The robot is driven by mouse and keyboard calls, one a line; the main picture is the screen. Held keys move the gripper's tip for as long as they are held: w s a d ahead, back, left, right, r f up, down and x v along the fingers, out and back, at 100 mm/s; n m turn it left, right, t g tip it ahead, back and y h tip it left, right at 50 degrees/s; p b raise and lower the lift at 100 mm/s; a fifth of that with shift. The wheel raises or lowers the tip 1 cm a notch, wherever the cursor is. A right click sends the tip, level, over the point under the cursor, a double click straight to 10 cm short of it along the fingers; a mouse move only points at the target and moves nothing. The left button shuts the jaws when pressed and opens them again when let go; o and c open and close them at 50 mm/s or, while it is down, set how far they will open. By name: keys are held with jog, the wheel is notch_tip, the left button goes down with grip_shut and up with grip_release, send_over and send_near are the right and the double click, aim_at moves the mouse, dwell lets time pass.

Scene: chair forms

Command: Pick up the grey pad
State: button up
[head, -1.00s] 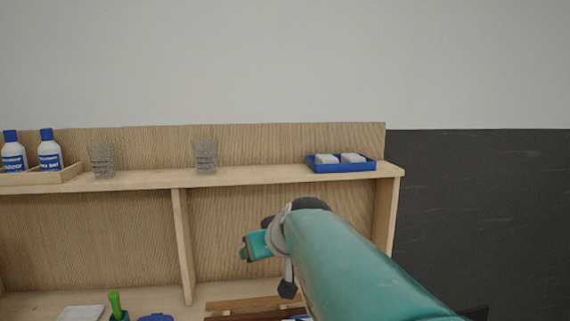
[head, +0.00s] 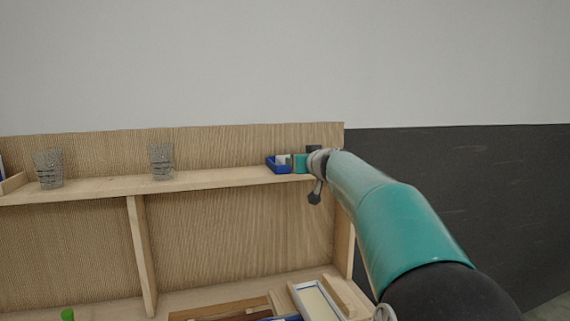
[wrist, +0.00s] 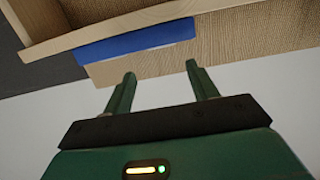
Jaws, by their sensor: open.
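A blue tray (head: 277,168) stands at the right end of the upper shelf. A pale grey-white pad (head: 283,160) shows in it; the tray's right part is hidden behind my gripper (head: 300,162). In the wrist view my gripper (wrist: 160,70) is open and empty, its two fingers pointing at the blue tray (wrist: 135,40) with a gap between. In that view only the tray's blue side shows, and no pad is visible.
Two clear glasses (head: 48,169) (head: 161,162) stand on the upper shelf (head: 220,178) to the left. Below, a pale tray (head: 316,300) and wooden pieces (head: 222,309) lie on the lower board. The wooden back panel rises behind the shelf.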

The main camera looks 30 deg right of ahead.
jog(key=x, duration=1.1)
jog(key=shift+w+a, duration=0.15)
jog(key=shift+w, duration=0.1)
jog(key=c, duration=0.6)
notch_tip(320, 180, up, 8)
jog(key=shift+r, duration=0.1)
jog(key=shift+s+r, duration=0.1)
jog(key=shift+r, duration=0.75)
